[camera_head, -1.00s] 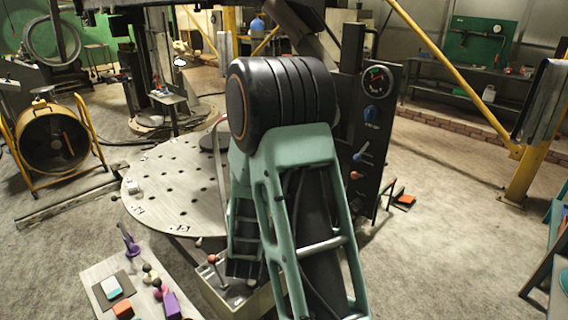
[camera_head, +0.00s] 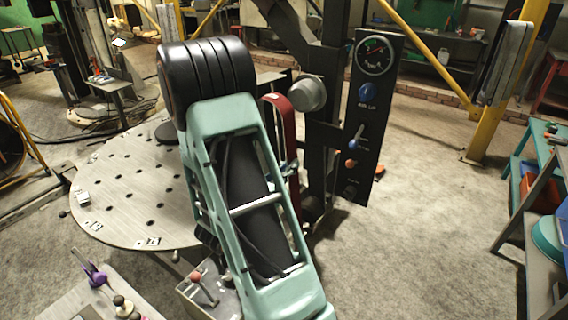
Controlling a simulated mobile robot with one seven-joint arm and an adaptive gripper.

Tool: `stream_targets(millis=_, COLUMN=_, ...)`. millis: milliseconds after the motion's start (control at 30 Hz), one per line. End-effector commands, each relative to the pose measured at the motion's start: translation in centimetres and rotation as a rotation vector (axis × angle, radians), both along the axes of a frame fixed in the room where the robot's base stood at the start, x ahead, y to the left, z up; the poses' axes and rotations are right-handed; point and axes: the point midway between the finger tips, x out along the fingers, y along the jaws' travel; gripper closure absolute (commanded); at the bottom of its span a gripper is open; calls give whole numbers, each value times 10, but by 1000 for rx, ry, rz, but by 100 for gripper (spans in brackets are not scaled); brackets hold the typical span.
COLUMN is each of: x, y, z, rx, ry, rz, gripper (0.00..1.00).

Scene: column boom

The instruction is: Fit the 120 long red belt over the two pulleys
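A dark red band (camera_head: 291,140), which looks like the red belt, stands upright just right of my arm. Its top curves over to the left, with a small pale mark there. Its left side and lower end are hidden behind my arm, and I cannot tell what holds it. A grey round drum (camera_head: 306,94) sits right beside its upper part, in front of the dark column. It may be a pulley, but I cannot be sure. I cannot make out a second pulley. My gripper is not in view; my green and black arm fills the middle.
A round perforated steel table (camera_head: 125,195) stands left. A black panel (camera_head: 368,125) with a gauge, knobs and levers stands right of the drum. A bench with a purple tool (camera_head: 92,272) is at lower left. Shelves (camera_head: 540,220) stand far right; the floor between is clear.

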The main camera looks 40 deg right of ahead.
Motion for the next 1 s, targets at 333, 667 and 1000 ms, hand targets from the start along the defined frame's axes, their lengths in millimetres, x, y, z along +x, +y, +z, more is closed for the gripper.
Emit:
stream_targets(millis=333, x=5, y=-19, z=1, rx=0, ry=-2, rz=-1, gripper=100)
stream_targets(millis=667, x=11, y=-38, z=1, rx=-1, ry=-1, rz=1, gripper=100)
stream_targets(millis=1000, x=16, y=-58, z=1, rx=0, ry=-2, rz=-1, gripper=100)
